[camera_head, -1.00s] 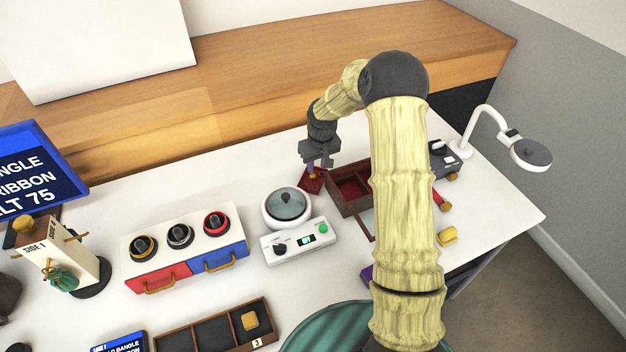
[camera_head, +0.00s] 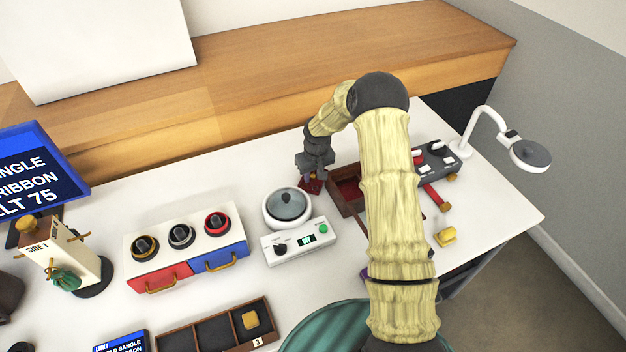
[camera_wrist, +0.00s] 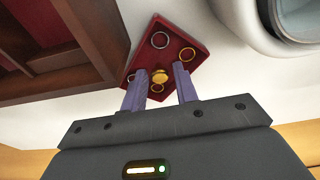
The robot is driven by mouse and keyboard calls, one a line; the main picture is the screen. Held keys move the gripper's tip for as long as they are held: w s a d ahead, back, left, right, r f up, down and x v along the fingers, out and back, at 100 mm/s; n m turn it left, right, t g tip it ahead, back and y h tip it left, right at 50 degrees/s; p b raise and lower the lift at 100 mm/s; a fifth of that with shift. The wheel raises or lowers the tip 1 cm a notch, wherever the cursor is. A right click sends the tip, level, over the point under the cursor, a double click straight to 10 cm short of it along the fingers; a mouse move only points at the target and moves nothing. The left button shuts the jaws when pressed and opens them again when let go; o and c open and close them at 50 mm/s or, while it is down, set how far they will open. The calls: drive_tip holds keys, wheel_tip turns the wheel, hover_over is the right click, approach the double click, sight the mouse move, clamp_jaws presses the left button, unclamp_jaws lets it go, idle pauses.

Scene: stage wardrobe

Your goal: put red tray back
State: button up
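The red tray (camera_head: 309,187) is a small dark red square plate lying on the white table, between the white pot and a wooden box. In the wrist view the red tray (camera_wrist: 186,46) shows several rings and a gold knob (camera_wrist: 160,75) in its middle. My gripper (camera_wrist: 160,70) is open, its two purple fingers on either side of the knob with gaps showing. I cannot tell how far above the tray they are. In the head view my gripper (camera_head: 313,175) is directly over the tray and hides part of it. The wooden box (camera_head: 338,201) has red-lined compartments; my arm hides part of it.
A drawer unit with knobs (camera_head: 186,250) is farther left. A lamp (camera_head: 529,155) and a dark switch panel (camera_head: 436,160) are at the right.

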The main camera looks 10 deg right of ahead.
sight(314, 176)
idle(0.4)
drive_tip(key=shift+s, duration=0.1)
clamp_jaws()
wheel_tip(314, 176, up, 10)
drive_tip(key=shift+b, duration=0.3)
idle(0.5)
